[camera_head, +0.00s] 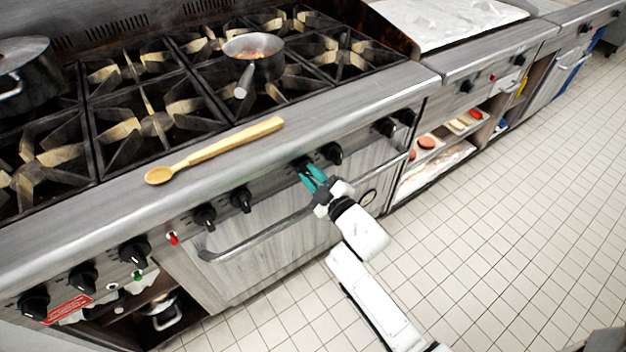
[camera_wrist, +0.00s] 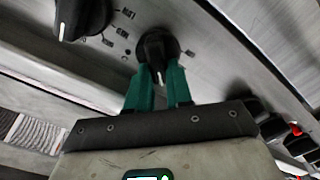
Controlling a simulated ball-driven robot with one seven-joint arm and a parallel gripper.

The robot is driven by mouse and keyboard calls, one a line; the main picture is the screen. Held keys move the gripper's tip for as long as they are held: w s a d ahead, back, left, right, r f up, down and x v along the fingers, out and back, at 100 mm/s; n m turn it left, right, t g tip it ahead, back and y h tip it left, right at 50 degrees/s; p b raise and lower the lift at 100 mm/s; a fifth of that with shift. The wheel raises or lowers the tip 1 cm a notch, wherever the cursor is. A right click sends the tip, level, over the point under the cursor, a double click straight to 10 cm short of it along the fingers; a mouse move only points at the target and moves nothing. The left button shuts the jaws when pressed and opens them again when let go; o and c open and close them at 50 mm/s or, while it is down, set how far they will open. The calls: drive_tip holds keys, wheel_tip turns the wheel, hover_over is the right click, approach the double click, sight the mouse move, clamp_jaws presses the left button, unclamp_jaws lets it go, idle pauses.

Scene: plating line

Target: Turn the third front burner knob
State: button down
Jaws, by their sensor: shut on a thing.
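My gripper (camera_head: 312,175) has teal fingers and reaches the front panel of the stove from the right. In the wrist view the fingers (camera_wrist: 159,76) are shut on a black burner knob (camera_wrist: 156,45), one finger on each side. The knob's white pointer line shows between them. In the head view this knob (camera_head: 303,163) is mostly hidden by the fingers. A neighbouring black knob (camera_head: 331,152) sits just to its right, and it also shows at the upper left of the wrist view (camera_wrist: 82,17).
Two knobs (camera_head: 241,200) (camera_head: 204,215) sit further left above the oven handle (camera_head: 262,241). A wooden spoon (camera_head: 217,149) lies on the stove's front ledge. A saucepan (camera_head: 253,57) stands on a burner. The tiled floor (camera_head: 505,215) on the right is clear.

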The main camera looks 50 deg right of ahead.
drive_tip(key=shift+a+f+n+b, duration=0.15)
drive_tip(key=shift+n+b, duration=0.6)
drive_tip(key=shift+n, duration=1.05)
drive_tip(key=shift+a+f+n+b, duration=0.1)
drive_tip(key=shift+f+n+b, duration=0.15)
drive_tip(key=shift+n+b, duration=1.05)
drive_tip(key=shift+n+p, duration=0.55)
drive_tip(key=shift+n, duration=0.05)
drive_tip(key=c, duration=1)
unclamp_jaws()
drive_tip(key=b+v, duration=0.2)
drive_tip(key=v, duration=0.8)
drive_tip(key=shift+s, duration=0.35)
